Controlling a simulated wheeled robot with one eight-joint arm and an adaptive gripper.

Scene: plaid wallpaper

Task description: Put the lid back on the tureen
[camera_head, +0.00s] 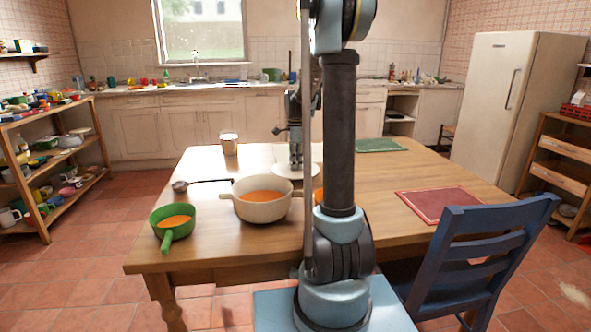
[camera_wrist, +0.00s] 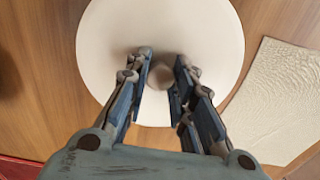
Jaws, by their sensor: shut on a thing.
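The cream tureen (camera_head: 241,207), a two-handled pot with orange soup in it, stands uncovered on the wooden table, left of my arm. The round cream lid (camera_head: 284,171) is behind it and to its right, under my gripper (camera_head: 296,165). In the wrist view the lid (camera_wrist: 115,40) is a pale disc, and my gripper (camera_wrist: 165,75) has its fingers closed around the knob at its middle. I cannot tell whether the lid touches the table. My arm column hides part of the table.
A red mat (camera_head: 438,203) and a green mat (camera_head: 380,145) lie right; a cream mat (camera_wrist: 275,100) lies beside the lid. A blue chair (camera_head: 470,245) stands front right.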

